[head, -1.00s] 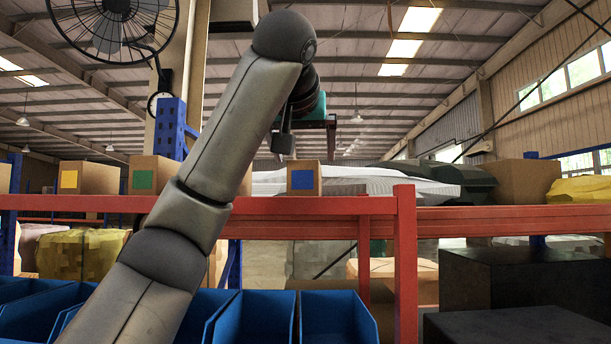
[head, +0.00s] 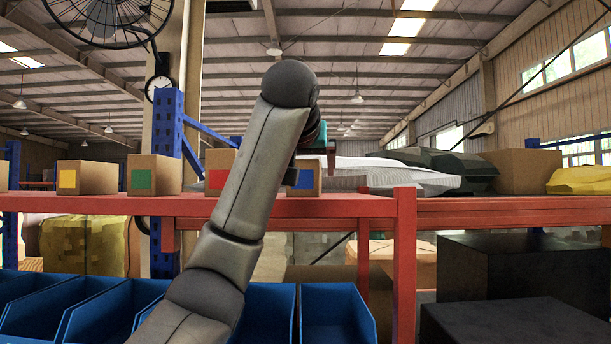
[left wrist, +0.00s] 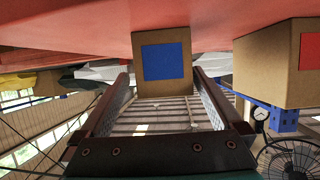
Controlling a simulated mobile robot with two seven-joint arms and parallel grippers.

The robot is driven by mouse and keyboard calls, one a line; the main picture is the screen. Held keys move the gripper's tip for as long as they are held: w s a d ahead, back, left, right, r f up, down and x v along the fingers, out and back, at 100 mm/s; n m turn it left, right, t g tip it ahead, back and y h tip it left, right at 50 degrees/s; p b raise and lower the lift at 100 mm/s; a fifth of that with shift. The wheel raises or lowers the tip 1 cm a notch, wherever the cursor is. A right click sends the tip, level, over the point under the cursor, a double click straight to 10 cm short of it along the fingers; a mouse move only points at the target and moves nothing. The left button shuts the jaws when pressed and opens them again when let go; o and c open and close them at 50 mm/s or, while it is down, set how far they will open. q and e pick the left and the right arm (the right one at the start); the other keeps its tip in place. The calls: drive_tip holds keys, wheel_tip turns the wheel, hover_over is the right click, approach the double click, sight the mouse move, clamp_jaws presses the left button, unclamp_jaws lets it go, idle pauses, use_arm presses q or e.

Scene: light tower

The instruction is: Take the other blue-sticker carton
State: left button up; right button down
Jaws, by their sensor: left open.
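A brown carton with a blue sticker (head: 307,178) stands on the red shelf (head: 365,206), partly hidden behind my left arm in the head view. My left gripper (head: 325,158) is raised at that carton, mostly hidden by its own arm. The left wrist view looks upside down. There the open left gripper (left wrist: 161,78) has one finger to each side of the blue-sticker carton (left wrist: 163,62), with gaps between. I cannot tell how far the fingers reach along its sides. My right gripper is not in view.
A red-sticker carton (head: 218,172) stands close beside it, left in the head view. Green-sticker (head: 153,175) and yellow-sticker (head: 87,177) cartons are further left. White sheets (head: 385,175) lie to the right. Blue bins (head: 335,312) are below, dark boxes (head: 515,270) lower right.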

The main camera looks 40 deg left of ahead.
use_arm(q)
drive_tip(key=p+x, duration=0.1)
drive_tip(key=x, duration=0.3)
drive_tip(key=shift+s+a+r+p, duration=0.15)
drive_tip(key=shift+a+r+p, duration=0.1)
drive_tip(key=shift+a+p, duration=0.1)
drive_tip(key=shift+w+a+f, duration=0.15)
drive_tip(key=shift+w+f, duration=0.1)
drive_tip(key=shift+w, duration=0.1)
drive_tip(key=c, duration=1.3)
drive_tip(key=shift+c, duration=0.6)
drive_tip(key=shift+r, duration=0.15)
